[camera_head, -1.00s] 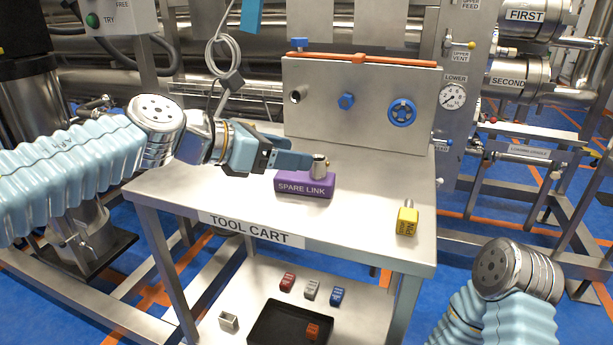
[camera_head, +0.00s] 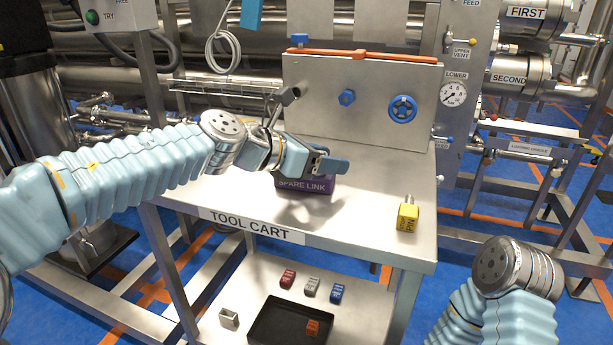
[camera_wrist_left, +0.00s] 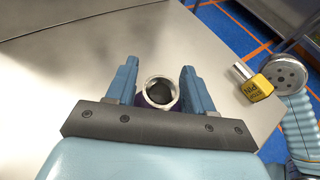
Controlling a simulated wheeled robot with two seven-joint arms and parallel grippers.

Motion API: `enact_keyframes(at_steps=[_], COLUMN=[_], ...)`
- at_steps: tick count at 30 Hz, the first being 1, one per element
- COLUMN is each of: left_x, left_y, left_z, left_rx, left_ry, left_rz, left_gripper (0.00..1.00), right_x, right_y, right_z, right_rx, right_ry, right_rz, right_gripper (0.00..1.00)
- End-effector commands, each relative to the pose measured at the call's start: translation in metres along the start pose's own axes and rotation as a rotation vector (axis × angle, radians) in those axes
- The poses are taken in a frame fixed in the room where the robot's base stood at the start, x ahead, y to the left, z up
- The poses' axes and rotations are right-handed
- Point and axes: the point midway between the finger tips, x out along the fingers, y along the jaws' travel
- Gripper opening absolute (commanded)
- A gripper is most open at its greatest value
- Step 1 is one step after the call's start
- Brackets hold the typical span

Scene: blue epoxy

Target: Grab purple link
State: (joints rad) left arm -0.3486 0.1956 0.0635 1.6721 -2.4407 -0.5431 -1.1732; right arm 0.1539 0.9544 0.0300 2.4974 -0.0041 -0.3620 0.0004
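The purple spare link (camera_head: 305,186) is a block labelled SPARE LINK, lying on the top of the tool cart (camera_head: 225,190). Its upper part is hidden behind my left gripper (camera_head: 328,163) in the head view. In the left wrist view, a round, hollow metal end (camera_wrist_left: 160,92) with some purple below it sits between the two blue fingers of my left gripper (camera_wrist_left: 160,88). The fingers are open, with a gap on each side of the metal end. My right arm (camera_head: 515,272) shows at the lower right, but its gripper is not in view.
A yellow pin block (camera_head: 407,217) stands at the cart top's right. Behind is an upright metal panel (camera_head: 375,120) with blue knobs and an orange bar. Red, grey and blue blocks and a black tray (camera_head: 265,322) are on the lower shelf.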

Motion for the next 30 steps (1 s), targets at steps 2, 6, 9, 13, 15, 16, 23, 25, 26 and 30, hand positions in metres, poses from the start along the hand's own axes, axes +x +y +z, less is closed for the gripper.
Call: enact_keyframes(at_steps=[2,6,9,13,15,16,23,25,26,30], left_x=[0.0,0.0,0.0,-0.001,-0.001,-0.001,-0.008,-0.012,-0.015,-0.05], left_y=[0.0,0.0,0.0,0.0,0.0,0.0,0.0,0.0,0.0,0.003], left_z=[0.0,0.0,0.0,0.0,0.0,0.001,0.018,0.029,0.035,0.051], left_rx=[0.0,0.0,0.0,0.0,0.0,0.0,0.001,0.002,0.002,0.002], left_ry=[0.0,0.0,0.0,-0.001,-0.001,-0.001,-0.002,-0.002,-0.003,-0.006], left_rz=[0.0,0.0,0.0,0.0,0.0,0.0,0.001,0.001,0.001,0.005], left_gripper=[0.39,0.18,0.03,0.01,0.01,0.01,0.01,0.01,0.01,0.01], right_x=[0.0,0.0,0.0,0.0,0.0,0.0,-0.008,-0.013,-0.015,-0.02], right_y=[0.0,0.0,0.0,0.0,0.0,0.0,-0.003,-0.005,-0.006,-0.008], right_z=[0.0,0.0,0.0,0.0,0.0,0.0,0.0,0.0,0.0,0.0], right_rx=[0.0,0.0,0.0,0.0,0.0,0.0,-0.001,-0.001,-0.002,-0.002], right_ry=[0.0,0.0,0.0,0.0,0.0,0.0,-0.001,-0.001,-0.001,-0.002], right_rz=[0.0,0.0,0.0,0.0,0.0,0.0,-0.001,-0.001,-0.001,-0.002], right_gripper=[0.0,0.0,0.0,0.0,0.0,0.0,0.0,0.0,0.0,0.0])
